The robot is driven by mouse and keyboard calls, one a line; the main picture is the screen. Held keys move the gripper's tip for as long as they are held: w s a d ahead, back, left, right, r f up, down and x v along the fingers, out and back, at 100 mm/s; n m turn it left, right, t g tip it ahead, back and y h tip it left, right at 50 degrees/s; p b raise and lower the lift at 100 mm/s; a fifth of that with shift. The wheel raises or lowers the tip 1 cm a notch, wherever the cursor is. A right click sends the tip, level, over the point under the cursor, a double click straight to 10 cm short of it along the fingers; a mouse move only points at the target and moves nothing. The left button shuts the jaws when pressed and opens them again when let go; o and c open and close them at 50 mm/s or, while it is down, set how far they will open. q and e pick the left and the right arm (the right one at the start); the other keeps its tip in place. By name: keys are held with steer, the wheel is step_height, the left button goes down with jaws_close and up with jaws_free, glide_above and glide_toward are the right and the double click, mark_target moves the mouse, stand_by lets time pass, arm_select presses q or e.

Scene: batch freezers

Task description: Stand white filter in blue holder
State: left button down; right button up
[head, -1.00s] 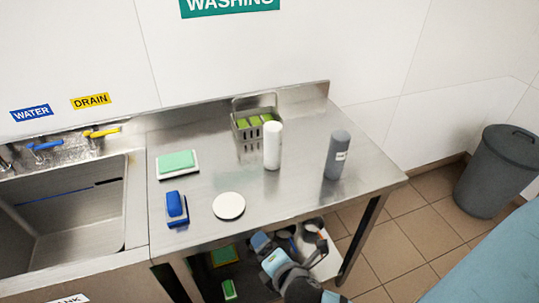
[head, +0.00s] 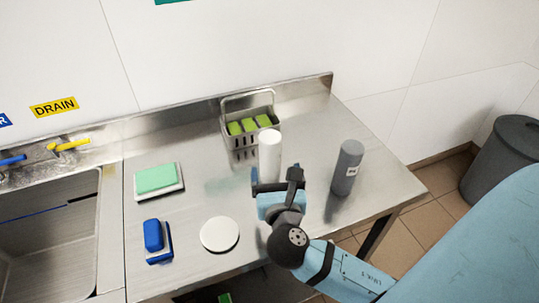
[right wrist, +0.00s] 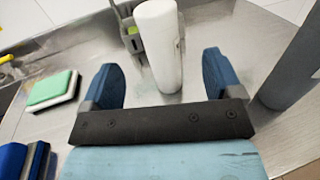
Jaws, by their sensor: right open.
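A tall white cylinder (head: 270,150), which fits the white filter, stands upright on the steel table; a round white disc (head: 220,234) lies flat nearer the front. My right gripper (head: 275,180) is open and empty, just in front of the cylinder. In the right wrist view the white cylinder (right wrist: 160,45) shows between and beyond the two blue fingers (right wrist: 160,75), with space on both sides. A blue block on a darker base (head: 153,236) lies at the front left; I cannot tell whether it is the blue holder. My left gripper is not in view.
A grey bottle (head: 348,168) stands to the right of the gripper. A grey caddy with green pieces (head: 247,101) stands behind the cylinder. A green-topped pad (head: 157,180) lies left, beside the sink (head: 45,240). A dark bin (head: 503,160) stands on the floor at right.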

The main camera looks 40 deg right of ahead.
mark_target(271, 153)
steer(key=x, duration=1)
steer(key=shift+w+a+f, duration=0.15)
steer(key=shift+w+f, duration=0.05)
steer(key=shift+f, duration=0.1)
steer(key=c, duration=1.3)
steer(key=shift+r, duration=0.1)
